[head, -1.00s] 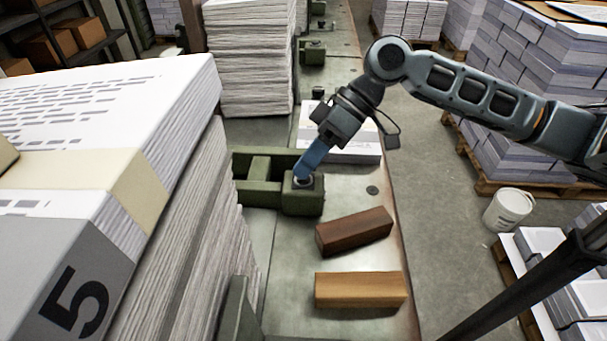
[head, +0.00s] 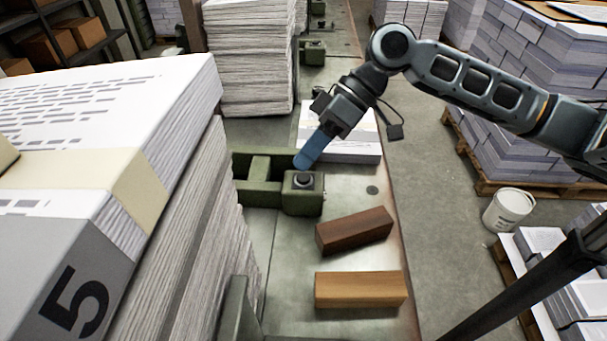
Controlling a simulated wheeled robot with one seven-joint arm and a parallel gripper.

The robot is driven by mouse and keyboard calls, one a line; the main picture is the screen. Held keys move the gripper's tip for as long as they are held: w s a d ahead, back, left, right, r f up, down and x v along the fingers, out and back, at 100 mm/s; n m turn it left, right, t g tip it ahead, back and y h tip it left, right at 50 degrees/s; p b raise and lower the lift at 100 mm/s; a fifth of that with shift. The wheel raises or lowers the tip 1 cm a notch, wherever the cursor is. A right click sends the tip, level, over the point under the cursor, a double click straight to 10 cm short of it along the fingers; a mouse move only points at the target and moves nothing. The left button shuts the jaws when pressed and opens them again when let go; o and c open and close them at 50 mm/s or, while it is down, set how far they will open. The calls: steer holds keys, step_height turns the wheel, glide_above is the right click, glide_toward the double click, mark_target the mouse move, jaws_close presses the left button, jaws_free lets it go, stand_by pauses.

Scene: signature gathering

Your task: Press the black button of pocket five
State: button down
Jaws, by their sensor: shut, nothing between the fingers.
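The black button (head: 304,180) sits in a pale ring on top of a green box (head: 303,201), which stands on the metal bench beside the stack. The large paper stack (head: 190,215) at the left carries a grey label with a black 5 (head: 75,303). My gripper (head: 304,163) has blue fingers held together with nothing between them. The tip appears apart from the button.
A dark brown block (head: 354,231) and a light wooden block (head: 360,290) lie on the bench (head: 290,260) in front of the box. A low white paper pile (head: 355,150) is behind my gripper. A white bucket (head: 508,208) stands on the floor at right.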

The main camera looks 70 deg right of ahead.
mark_target(308, 174)
steer(key=shift+r, duration=2.45)
